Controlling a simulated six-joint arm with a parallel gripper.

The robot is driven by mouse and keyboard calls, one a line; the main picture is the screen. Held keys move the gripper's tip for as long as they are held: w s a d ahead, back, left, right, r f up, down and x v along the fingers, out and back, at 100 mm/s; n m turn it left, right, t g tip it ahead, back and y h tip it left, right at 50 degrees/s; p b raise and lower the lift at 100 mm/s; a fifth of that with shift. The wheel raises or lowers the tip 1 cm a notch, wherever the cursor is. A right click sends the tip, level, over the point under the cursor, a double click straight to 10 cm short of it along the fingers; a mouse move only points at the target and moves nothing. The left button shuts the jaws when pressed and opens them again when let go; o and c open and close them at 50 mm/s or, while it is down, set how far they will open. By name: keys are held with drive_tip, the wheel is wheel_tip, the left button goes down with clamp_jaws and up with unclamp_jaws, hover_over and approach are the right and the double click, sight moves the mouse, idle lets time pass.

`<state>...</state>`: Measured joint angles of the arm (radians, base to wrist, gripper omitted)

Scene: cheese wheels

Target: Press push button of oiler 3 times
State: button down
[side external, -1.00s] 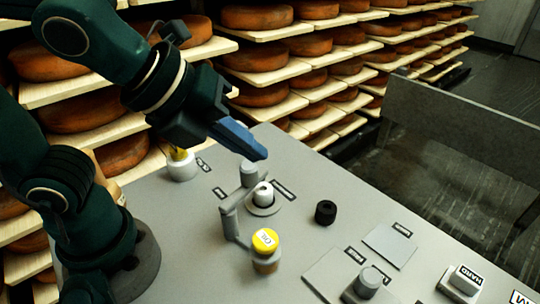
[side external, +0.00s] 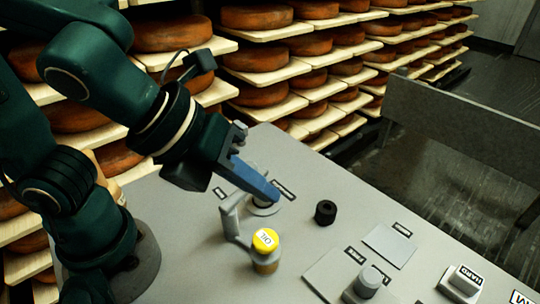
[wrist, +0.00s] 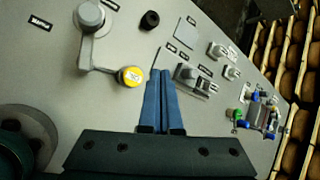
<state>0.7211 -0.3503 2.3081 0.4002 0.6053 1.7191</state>
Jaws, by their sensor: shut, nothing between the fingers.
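The oiler (side external: 232,215) stands on the grey panel, with a grey bracket and a yellow-capped OIL cup (side external: 265,241). In the wrist view its round push button (wrist: 92,14) shows at the top left, on a grey base, with the yellow cap (wrist: 131,76) below it. My gripper (side external: 273,193) is shut and empty, its blue fingers slanting down. In the side view the fingers cover the button and part of its base. In the wrist view the fingertips (wrist: 160,73) lie right of the yellow cap, apart from the button. I cannot see any contact.
A black knob (side external: 326,211) stands right of the oiler. A grey knob (side external: 368,281) and a HAND switch (side external: 465,280) lie towards the front right. Shelves of cheese wheels (side external: 256,94) stand behind the panel. In the wrist view, coloured fittings (wrist: 240,116) sit at the right.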

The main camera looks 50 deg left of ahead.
sight(262, 241)
drive_tip(key=shift+f, duration=3.4)
drive_tip(key=shift+f, duration=0.15)
drive_tip(key=shift+f, duration=0.3)
drive_tip(key=shift+r, duration=0.1)
drive_tip(key=shift+r, duration=0.35)
drive_tip(key=shift+r, duration=0.15)
drive_tip(key=shift+w+r, duration=0.1)
drive_tip(key=shift+r, duration=2.3)
